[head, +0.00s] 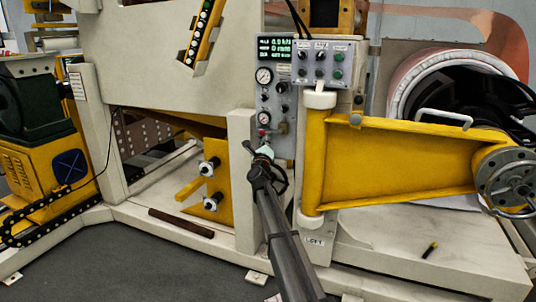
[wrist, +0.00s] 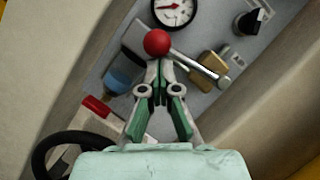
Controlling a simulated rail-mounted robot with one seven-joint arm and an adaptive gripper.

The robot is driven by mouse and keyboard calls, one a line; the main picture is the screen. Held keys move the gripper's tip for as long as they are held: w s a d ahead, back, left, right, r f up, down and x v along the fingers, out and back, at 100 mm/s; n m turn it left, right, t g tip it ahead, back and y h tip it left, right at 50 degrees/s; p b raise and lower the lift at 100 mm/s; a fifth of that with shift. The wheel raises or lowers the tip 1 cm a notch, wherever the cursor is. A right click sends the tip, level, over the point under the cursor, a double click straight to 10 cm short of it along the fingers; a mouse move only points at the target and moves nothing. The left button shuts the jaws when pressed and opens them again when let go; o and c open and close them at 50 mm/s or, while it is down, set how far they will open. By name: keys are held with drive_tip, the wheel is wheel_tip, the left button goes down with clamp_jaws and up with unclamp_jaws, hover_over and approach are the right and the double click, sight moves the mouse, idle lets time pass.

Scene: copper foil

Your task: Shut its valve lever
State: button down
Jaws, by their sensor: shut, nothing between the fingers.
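The valve lever is a silver rod (wrist: 200,66) with a red ball knob (wrist: 157,42). In the wrist view it runs from a brass valve body (wrist: 207,66) at right up and left to the knob. My gripper (wrist: 158,64) is shut and empty, its fingertips right at the knob's lower edge; I cannot tell whether they touch it. In the head view my gripper (head: 264,146) is at the lower part of the grey control panel (head: 284,112), just below the small red knob (head: 262,133). The lever rod is too small to make out there.
A round gauge (wrist: 173,10), a black knob (wrist: 250,20) and a blue bowl (wrist: 122,76) surround the lever. A beige post (head: 243,190) stands left of the panel and a yellow swing arm (head: 400,160) to its right.

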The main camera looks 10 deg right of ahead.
drive_tip(key=shift+w+a+r+m+h+b, duration=0.1)
drive_tip(key=shift+a+r+m+h+b, duration=0.15)
drive_tip(key=shift+m+b, duration=0.25)
drive_tip(key=shift+w+r+m+h+b, duration=0.15)
drive_tip(key=shift+m+h+b, duration=0.25)
drive_tip(key=shift+m, duration=0.2)
drive_tip(key=shift+s+r, duration=0.1)
